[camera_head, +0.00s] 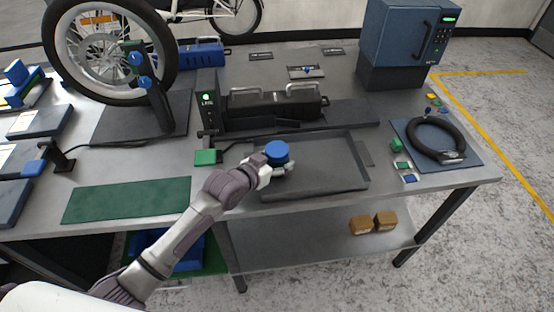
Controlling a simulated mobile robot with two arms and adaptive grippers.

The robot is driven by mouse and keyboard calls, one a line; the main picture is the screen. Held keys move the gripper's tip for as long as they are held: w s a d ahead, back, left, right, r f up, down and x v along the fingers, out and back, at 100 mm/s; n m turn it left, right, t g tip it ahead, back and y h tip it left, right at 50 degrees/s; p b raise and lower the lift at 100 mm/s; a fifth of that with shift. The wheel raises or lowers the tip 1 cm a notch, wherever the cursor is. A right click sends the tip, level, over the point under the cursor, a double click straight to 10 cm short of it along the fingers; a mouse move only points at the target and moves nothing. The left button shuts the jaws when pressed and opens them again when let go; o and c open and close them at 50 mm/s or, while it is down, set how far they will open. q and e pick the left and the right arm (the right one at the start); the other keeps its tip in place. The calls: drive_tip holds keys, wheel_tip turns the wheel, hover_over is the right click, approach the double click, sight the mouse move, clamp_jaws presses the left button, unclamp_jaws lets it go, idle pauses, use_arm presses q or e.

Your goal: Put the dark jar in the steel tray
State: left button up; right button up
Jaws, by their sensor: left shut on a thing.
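The dark jar (277,151) shows mostly as a round blue top; its body is largely hidden by my gripper. My left gripper (279,168) is shut on it. The jar is over the left part of the steel tray (335,180), a shallow grey rectangular tray near the bench's front edge. I cannot tell whether the jar touches the tray floor. The rest of the tray looks empty. My right gripper is not in view.
A black machine with handles (270,108) stands behind the tray. A green block (205,157) and a green mat (128,200) lie to the left. A black ring on a blue-grey mat (437,140) lies to the right, and a blue cabinet (400,45) stands behind.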

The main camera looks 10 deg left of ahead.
use_arm(q)
drive_tip(key=shift+f, duration=0.15)
drive_tip(key=o, duration=1.3)
drive_tip(key=shift+c, duration=0.2)
drive_tip(key=shift+s+a+r, duration=0.1)
drive_tip(key=shift+r, duration=0.1)
drive_tip(key=v, duration=1.1)
drive_tip(key=shift+s+a+r, duration=0.15)
drive_tip(key=shift+s+r, duration=0.15)
